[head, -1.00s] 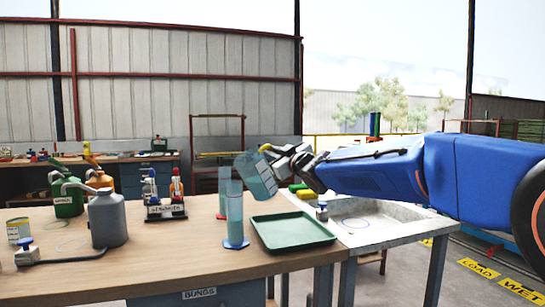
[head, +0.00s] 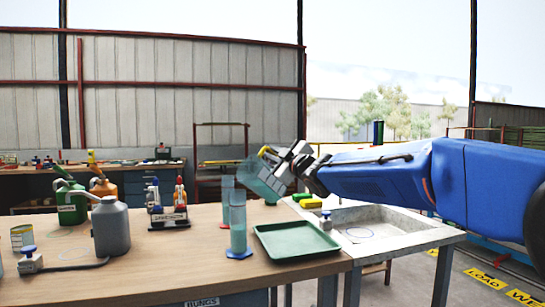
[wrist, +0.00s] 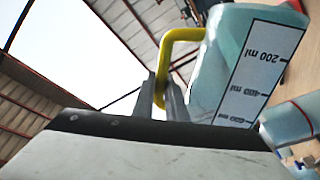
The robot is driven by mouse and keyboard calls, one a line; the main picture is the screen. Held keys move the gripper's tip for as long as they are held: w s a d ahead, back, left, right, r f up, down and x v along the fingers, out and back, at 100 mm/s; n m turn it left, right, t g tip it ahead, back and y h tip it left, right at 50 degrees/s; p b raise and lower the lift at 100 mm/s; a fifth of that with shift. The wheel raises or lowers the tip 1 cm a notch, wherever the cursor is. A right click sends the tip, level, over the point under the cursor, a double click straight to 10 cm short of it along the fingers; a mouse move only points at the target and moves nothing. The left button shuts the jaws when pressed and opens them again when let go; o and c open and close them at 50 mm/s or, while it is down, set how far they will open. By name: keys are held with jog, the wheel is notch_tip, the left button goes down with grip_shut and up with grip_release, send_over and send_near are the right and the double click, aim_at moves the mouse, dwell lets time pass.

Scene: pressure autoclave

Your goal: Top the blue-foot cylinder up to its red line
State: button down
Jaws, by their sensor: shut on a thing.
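The blue-foot cylinder (head: 238,228) stands upright on the wooden bench, left of the green tray. Its lower part shows teal liquid; the red line is too small to make out. My gripper (head: 283,163) is shut on the yellow handle of a clear measuring jug (head: 261,181), which is tilted just above and right of the cylinder. In the wrist view the yellow handle (wrist: 171,50) sits between my fingers, and the jug (wrist: 234,60) shows its ml scale. A clear pale-blue vessel (wrist: 290,121) shows beyond it. I cannot tell whether liquid is flowing.
A second clear cylinder (head: 227,187) stands close behind. The green tray (head: 297,241) lies beside them, with a sink (head: 365,222) to its right. A grey can (head: 111,228), green can (head: 72,207) and bottle rack (head: 169,216) stand to the left. The front bench area is clear.

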jog(key=shift+s+a+r+n+y, duration=0.2)
jog(key=shift+s+a+r+n, duration=0.15)
jog(key=shift+r+n, duration=0.25)
jog(key=shift+s+a+r+n+y, duration=0.25)
jog(key=shift+a+r+n, duration=0.15)
jog(key=shift+n, duration=0.4)
jog(key=shift+s+a+r+n, duration=0.2)
jog(key=shift+n, duration=0.2)
jog(key=shift+s+a+r+n+y, duration=0.35)
jog(key=shift+s+a+r+n, duration=0.2)
jog(key=shift+n, duration=0.35)
dwell(1.9)
jog(key=shift+w+f, duration=0.1)
